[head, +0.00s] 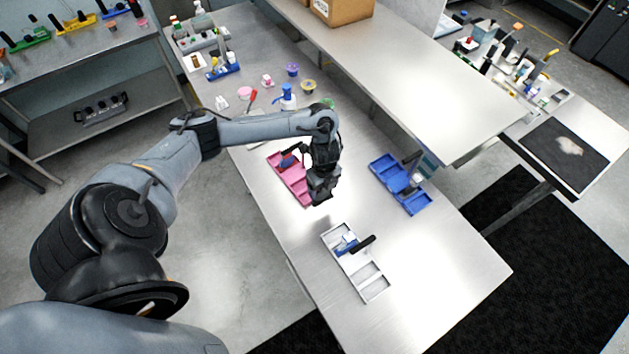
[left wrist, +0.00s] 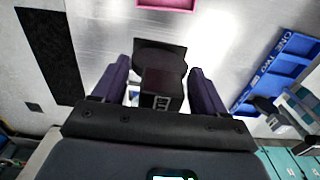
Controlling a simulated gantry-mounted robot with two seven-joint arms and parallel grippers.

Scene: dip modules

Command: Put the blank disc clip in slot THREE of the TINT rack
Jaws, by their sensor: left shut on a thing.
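My left gripper (head: 322,196) hangs above the table, between the pink rack (head: 304,193) and the grey-white rack (head: 371,281). In the left wrist view, the purple fingers of the left gripper (left wrist: 161,88) are shut on a dark clip (left wrist: 160,62) with a rounded, unmarked black top, which fits the blank disc clip. The blue rack (head: 391,186) stands to the right; in the left wrist view the blue rack (left wrist: 283,68) shows the slot labels ONE and TWO. I cannot read which rack is marked TINT. My right gripper is not in view.
A blue-and-black clip (head: 350,244) sits in the grey-white rack. Other clips stand in the pink and blue racks. Small cups and a blue-topped bottle (head: 287,97) stand further back. A raised shelf (head: 430,75) runs along the right. The front of the table is clear.

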